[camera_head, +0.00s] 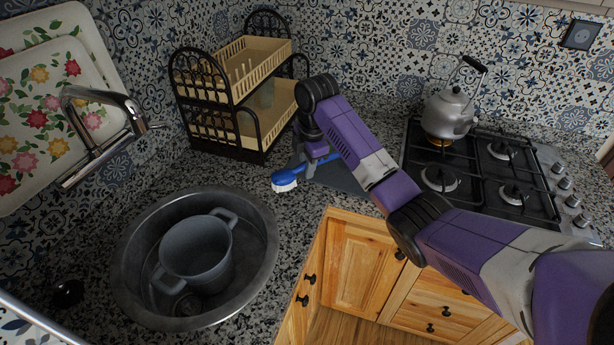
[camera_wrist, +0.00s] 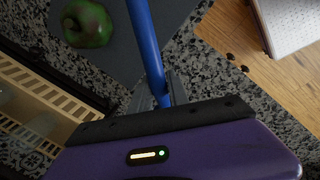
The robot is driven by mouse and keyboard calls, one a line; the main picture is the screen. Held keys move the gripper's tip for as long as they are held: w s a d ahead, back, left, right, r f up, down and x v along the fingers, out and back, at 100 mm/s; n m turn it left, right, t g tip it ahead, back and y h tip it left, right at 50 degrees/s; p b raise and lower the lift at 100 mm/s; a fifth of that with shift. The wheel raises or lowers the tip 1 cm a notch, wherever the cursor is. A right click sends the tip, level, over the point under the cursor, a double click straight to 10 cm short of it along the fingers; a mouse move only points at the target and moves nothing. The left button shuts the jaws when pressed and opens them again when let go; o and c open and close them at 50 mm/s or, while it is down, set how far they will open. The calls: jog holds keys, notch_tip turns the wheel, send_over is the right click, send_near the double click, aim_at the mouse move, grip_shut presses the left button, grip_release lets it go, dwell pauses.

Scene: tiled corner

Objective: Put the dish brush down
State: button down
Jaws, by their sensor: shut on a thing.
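The dish brush (camera_head: 286,180) has a blue handle and white bristles. In the head view it is just above or at the granite counter, with its bristle head toward the left; I cannot tell whether it touches the counter. My gripper (camera_head: 308,164) is shut on its blue handle. In the wrist view the handle (camera_wrist: 145,45) runs up from between my fingers (camera_wrist: 170,92), and the bristle head is not visible there.
A dark grey board (camera_head: 343,179) lies beside the brush, with a green, reddish vegetable or fruit (camera_wrist: 87,23) on it. A two-tier dish rack (camera_head: 252,150) stands behind. A sink (camera_head: 130,288) with a grey pot (camera_head: 196,255) is left. A stove (camera_head: 470,180) with a kettle (camera_head: 449,112) is right.

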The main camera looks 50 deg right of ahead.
jog(key=shift+f, duration=2.05)
jog(key=shift+f, duration=0.1)
jog(key=c, duration=1.3)
grip_release()
jog(key=shift+o, duration=0.2)
notch_tip(320, 180, up, 12)
jog(key=s, duration=0.2)
jog(key=shift+a, duration=0.4)
